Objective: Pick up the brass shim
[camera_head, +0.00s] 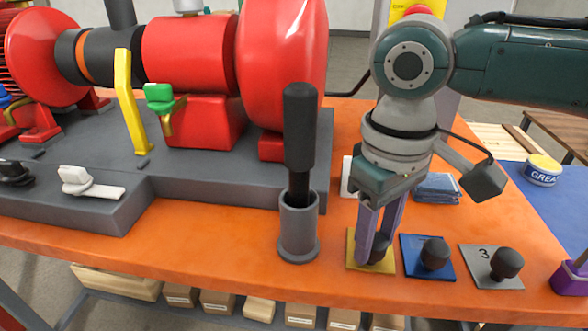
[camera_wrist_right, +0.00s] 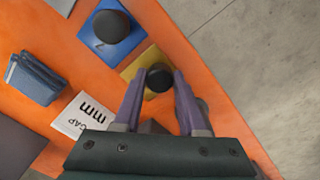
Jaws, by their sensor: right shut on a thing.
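The brass shim (camera_head: 355,262) is a yellow square plate with a round black knob, at the front of the orange table in the head view. It appears to lie flat on the table. My right gripper (camera_head: 377,246) points down over it with its purple fingers shut on the knob. In the right wrist view the shim (camera_wrist_right: 134,66) shows partly behind the knob, with the fingers of my right gripper (camera_wrist_right: 159,80) on either side of it. The fingers hide part of the plate. My left gripper is not in view.
A blue plate (camera_head: 414,246) and a grey plate (camera_head: 484,275), both knobbed, lie right of the shim. A grey cup (camera_head: 298,228) holding a black-handled tool stands close left. Blue cloths (camera_head: 437,187) and a white card (camera_wrist_right: 83,117) lie behind. The table's front edge is near.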

